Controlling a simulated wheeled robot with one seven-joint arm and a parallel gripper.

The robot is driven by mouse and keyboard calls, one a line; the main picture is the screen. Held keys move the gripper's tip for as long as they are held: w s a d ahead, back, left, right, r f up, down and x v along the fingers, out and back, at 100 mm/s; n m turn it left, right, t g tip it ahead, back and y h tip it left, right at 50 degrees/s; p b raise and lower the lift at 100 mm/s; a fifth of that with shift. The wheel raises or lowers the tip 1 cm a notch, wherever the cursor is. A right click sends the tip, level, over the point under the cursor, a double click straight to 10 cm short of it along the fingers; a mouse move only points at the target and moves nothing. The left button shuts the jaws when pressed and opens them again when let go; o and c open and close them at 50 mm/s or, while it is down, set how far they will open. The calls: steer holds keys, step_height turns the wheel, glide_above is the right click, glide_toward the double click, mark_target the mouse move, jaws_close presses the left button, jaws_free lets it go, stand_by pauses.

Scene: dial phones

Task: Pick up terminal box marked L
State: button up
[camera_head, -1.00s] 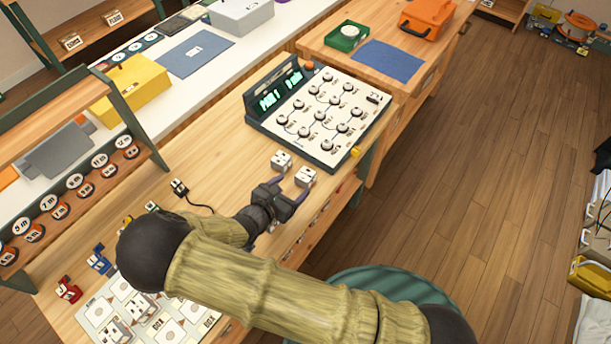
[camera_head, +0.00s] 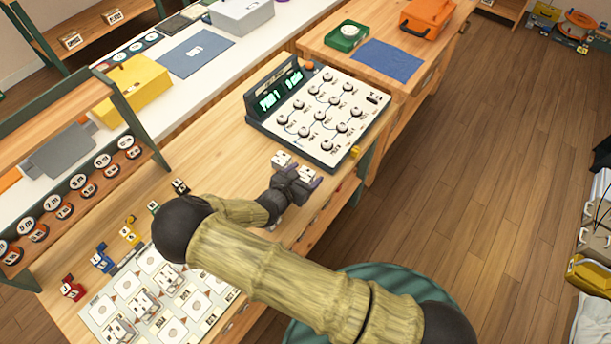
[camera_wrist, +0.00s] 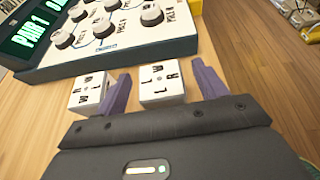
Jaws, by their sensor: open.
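Two small white boxes with black letters stand side by side on the wooden bench in front of the dial panel. In the wrist view the right box (camera_wrist: 162,85) shows several letters, an L seemingly among them. The left box (camera_wrist: 88,92) also carries letters, hard to read. In the head view the left box (camera_head: 282,160) shows clearly, and the right box (camera_head: 308,172) is partly behind my gripper (camera_head: 300,180). In the wrist view my gripper (camera_wrist: 161,72) is open, its purple fingers on either side of the right box. The left finger is in the gap between the boxes.
The dial panel (camera_head: 325,115) with a green display stands just beyond the boxes. A board (camera_head: 105,312) with white blocks and several coloured pieces lie at the lower left. A shelf of round labelled spools (camera_head: 75,205) stands at the left. The bench's front edge is close by.

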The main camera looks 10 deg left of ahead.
mark_target(305, 175)
stand_by(0.5)
steer(key=c, duration=1.1)
steer(key=shift+r, duration=0.1)
step_height(305, 175, up, 10)
steer(key=shift+f+b, duration=0.1)
steer(key=shift+b, duration=0.7)
steer(key=shift+d, duration=0.1)
